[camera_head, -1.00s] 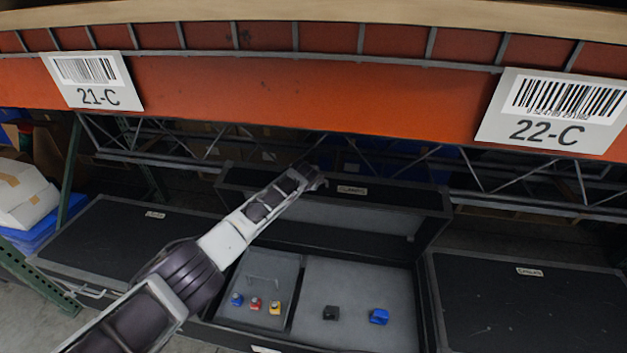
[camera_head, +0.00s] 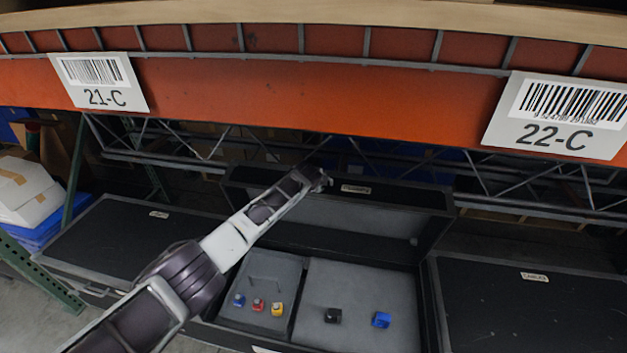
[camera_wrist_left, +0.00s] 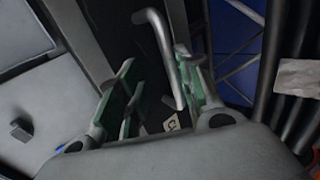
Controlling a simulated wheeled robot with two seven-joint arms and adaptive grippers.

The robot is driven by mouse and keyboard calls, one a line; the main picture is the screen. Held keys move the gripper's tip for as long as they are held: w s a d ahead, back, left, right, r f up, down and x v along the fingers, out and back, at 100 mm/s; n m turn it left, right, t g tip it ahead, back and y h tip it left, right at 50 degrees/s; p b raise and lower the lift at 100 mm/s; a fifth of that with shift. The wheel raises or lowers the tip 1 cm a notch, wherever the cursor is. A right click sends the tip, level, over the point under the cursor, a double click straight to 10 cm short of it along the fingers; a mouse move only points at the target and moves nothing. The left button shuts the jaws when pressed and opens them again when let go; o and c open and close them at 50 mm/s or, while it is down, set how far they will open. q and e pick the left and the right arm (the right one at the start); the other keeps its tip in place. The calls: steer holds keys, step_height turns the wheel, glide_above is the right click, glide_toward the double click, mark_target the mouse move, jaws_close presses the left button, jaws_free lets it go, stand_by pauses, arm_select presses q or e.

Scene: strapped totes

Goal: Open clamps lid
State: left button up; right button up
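The clamps case is in the middle of the head view, with its lid (camera_head: 355,216) raised and leaning back at the rear under the rack. A label (camera_head: 356,189) is on the lid's upper edge; part of it shows in the wrist view (camera_wrist_left: 172,125). My left gripper (camera_head: 321,180) is at the lid's top edge, just left of the label. In the left wrist view its green-padded fingers (camera_wrist_left: 158,92) are apart, with a bent grey metal handle (camera_wrist_left: 163,55) between them, nearer the right finger. Firm contact cannot be told. My right gripper is out of view.
The case's grey tray (camera_head: 355,290) holds several small coloured blocks. Closed black cases stand left (camera_head: 130,240) and right (camera_head: 530,310). An orange rack beam (camera_head: 310,100) crosses above and in front of the lid. White boxes (camera_head: 25,195) sit far left.

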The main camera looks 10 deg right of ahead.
arm_select(q)
steer(key=shift+s+a, duration=0.1)
steer(key=v, duration=1.1)
steer(key=shift+s+r, duration=0.15)
steer(key=shift+r, duration=0.05)
stand_by(0.8)
steer(key=shift+a, duration=0.1)
stand_by(0.4)
